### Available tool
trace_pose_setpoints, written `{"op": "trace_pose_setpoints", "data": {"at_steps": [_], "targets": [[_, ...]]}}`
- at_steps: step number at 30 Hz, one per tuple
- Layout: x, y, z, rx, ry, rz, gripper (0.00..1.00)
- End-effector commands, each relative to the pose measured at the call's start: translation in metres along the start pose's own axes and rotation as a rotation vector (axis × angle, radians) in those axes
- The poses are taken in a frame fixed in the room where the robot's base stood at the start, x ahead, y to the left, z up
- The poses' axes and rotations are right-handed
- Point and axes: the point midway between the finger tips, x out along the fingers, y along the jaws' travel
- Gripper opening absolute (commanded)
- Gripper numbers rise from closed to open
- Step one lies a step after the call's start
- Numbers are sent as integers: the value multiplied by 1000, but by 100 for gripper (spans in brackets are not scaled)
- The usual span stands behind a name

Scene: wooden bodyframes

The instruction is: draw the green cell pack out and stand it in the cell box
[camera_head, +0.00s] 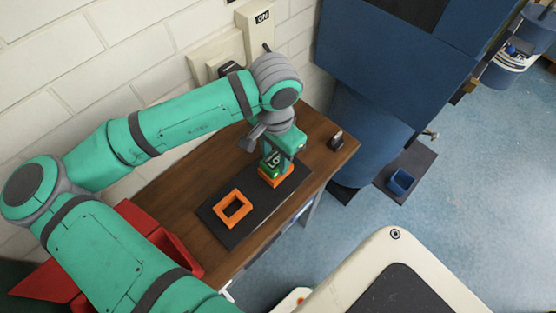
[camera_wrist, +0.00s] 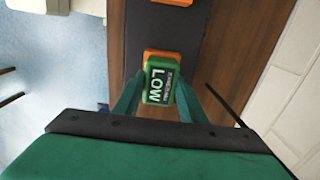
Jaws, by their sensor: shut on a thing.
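The green cell pack (camera_head: 272,168) is upright between the fingers of my gripper (camera_head: 275,155), at the right part of the dark mat. My gripper is shut on it. In the wrist view the pack (camera_wrist: 160,86) shows a dark label reading "LOW", with a finger of my gripper (camera_wrist: 158,100) on each side. An orange holder (camera_head: 276,181) is directly under the pack; I cannot tell whether the pack's lower end is inside it. A second orange frame (camera_head: 221,212), open and empty, lies to the left on the mat. I cannot tell which is the cell box.
The dark mat (camera_head: 236,236) lies on a wooden table (camera_head: 318,128). A small dark object (camera_head: 336,141) stands near the table's right corner. A red bin (camera_head: 172,246) is at the left end. A white brick wall is behind, and a blue cabinet (camera_head: 365,135) is at the right.

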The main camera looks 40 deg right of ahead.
Motion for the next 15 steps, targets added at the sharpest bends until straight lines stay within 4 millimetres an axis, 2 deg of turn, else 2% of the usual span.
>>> {"op": "trace_pose_setpoints", "data": {"at_steps": [15], "targets": [[-6, 1, -2, 3, 6, 2, 10]]}}
